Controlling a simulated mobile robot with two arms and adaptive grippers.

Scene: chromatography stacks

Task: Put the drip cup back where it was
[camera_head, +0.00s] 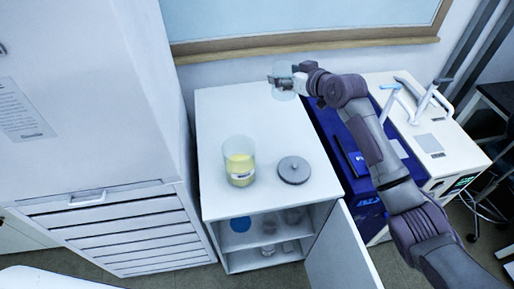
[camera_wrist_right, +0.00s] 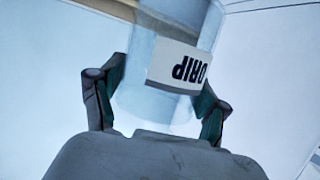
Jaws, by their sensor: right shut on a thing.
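The drip cup (camera_head: 284,94) is a clear cup, seen in the head view above the back right of the white cabinet top. My right gripper (camera_head: 285,79) is shut on it. In the right wrist view the drip cup (camera_wrist_right: 165,82) sits between the two fingers of my right gripper (camera_wrist_right: 158,108). Its white label reads "DRIP" and appears upside down there. In the head view the cup is small and partly covered by the fingers. My left gripper is not in view.
The white cabinet (camera_head: 215,110) carries a beaker of yellow liquid (camera_head: 240,168) and a round grey lid (camera_head: 294,170). Its door (camera_head: 342,255) stands open at the front right, showing shelves with several vessels. A blue unit (camera_head: 335,135) stands to the right. The cabinet top's back left is clear.

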